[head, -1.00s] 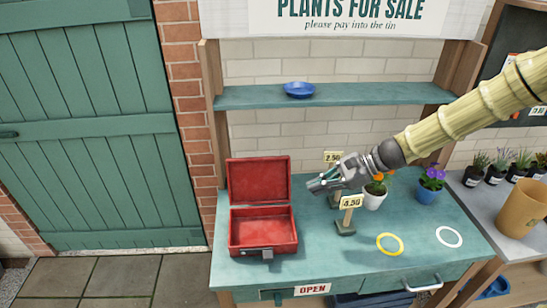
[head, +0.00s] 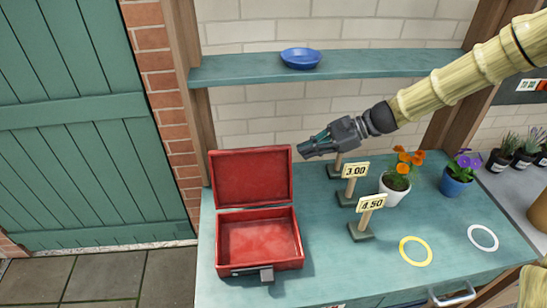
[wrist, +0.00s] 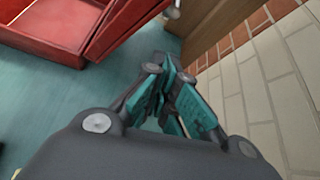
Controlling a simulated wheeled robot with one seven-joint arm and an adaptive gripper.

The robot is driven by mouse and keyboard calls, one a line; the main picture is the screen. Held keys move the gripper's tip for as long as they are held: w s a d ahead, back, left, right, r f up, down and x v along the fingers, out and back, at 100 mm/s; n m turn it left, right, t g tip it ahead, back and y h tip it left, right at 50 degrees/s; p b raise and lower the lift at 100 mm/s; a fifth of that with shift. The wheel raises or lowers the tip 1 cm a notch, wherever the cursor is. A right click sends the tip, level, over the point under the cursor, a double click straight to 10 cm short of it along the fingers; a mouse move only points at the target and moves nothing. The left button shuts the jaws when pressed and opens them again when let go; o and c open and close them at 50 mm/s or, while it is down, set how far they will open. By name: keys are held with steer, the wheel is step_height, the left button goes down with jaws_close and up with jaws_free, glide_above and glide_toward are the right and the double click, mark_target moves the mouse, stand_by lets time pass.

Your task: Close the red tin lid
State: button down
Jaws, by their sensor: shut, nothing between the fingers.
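The red tin (head: 258,242) stands on the green table with its lid (head: 252,178) open, tilted up at the back. The tin is empty inside, and a grey latch (head: 266,274) hangs at its front. In the wrist view the tin (wrist: 40,32) and the edge of its raised lid (wrist: 122,25) show at the upper left. My gripper (head: 303,150) is shut and empty, just right of the lid's upper right corner. In the wrist view its fingers (wrist: 168,88) are close together and apart from the lid.
Price signs (head: 366,214) stand right of the tin, with a white pot of orange flowers (head: 394,188) and a blue pot (head: 456,182) beyond. A blue dish (head: 300,58) sits on the shelf (head: 400,66) above. The table (head: 330,262) front is clear near the tin.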

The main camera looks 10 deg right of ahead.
mark_target(274, 156)
steer(key=x, duration=0.3)
steer(key=p+x, duration=0.1)
steer(key=x, duration=0.3)
steer(key=w+f+x, duration=0.1)
steer(key=x, duration=0.2)
steer(key=shift+d+f, duration=0.15)
steer(key=shift+r+p, duration=0.3)
steer(key=shift+p, duration=0.1)
steer(key=shift+s+a+r+p, duration=0.15)
steer(key=shift+r+p, duration=0.05)
steer(key=shift+r, duration=0.3)
steer(key=shift+s+a+r+p, duration=0.15)
steer(key=shift+r+p, duration=0.1)
steer(key=shift+r, duration=0.25)
steer(key=shift+s+a+r+p, duration=0.1)
steer(key=shift+a+r+p, duration=0.1)
steer(key=shift+r, duration=0.3)
steer(key=shift+a+b, duration=0.1)
steer(key=shift+b, duration=0.2)
